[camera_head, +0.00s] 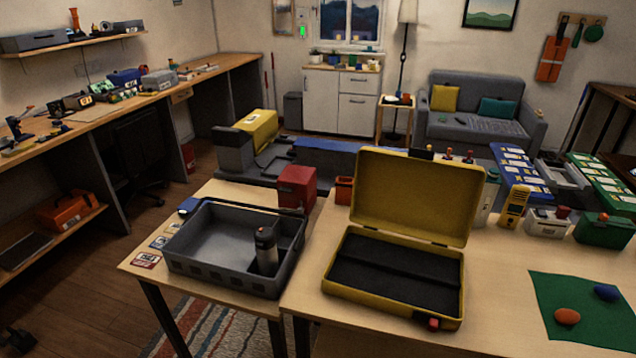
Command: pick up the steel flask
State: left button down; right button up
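The steel flask (266,248) stands upright inside a grey plastic basket (187,265), near its right end. It has a dark cap and a grey metal body. Its lower part is close to the basket's front wall. The basket rests on the left wooden table (240,190). Neither of my grippers can be made out in the head view, and nothing is touching the flask.
An open yellow case (416,196) with dark foam stands right of the basket. A red box (297,187) is behind the basket. Cards (146,260) lie to its left.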

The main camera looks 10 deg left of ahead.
aim_at(268, 256)
jog(key=i+j, duration=0.15)
jog(key=j, duration=0.55)
jog(key=i+j+z, duration=0.15)
jog(key=j, duration=1.25)
jog(key=i+z, duration=0.05)
